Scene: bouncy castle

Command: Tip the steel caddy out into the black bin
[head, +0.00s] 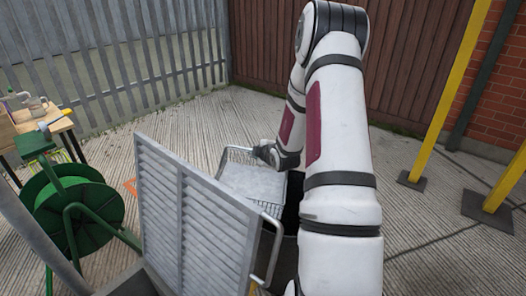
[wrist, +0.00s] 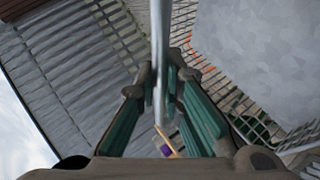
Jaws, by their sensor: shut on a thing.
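The steel caddy (head: 250,181), a wire basket with a flat pale grey panel, hangs at my gripper (head: 268,152) in the middle of the head view. It looks tilted. In the wrist view its grey panel and wire mesh (wrist: 262,50) fill the upper right. My gripper (wrist: 162,95) has its green-padded fingers closed around a steel bar there. A dark opening, apparently the black bin (head: 291,212), shows beside and below the caddy, mostly hidden by my arm and the louvred panel. I cannot see what the caddy holds.
A grey louvred metal panel (head: 190,215) with a bent tube handle stands in front of the caddy. A green hose reel (head: 80,210) and a wooden table (head: 62,126) with small items are at the left. Yellow posts (head: 450,90) stand right. The paving behind is clear.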

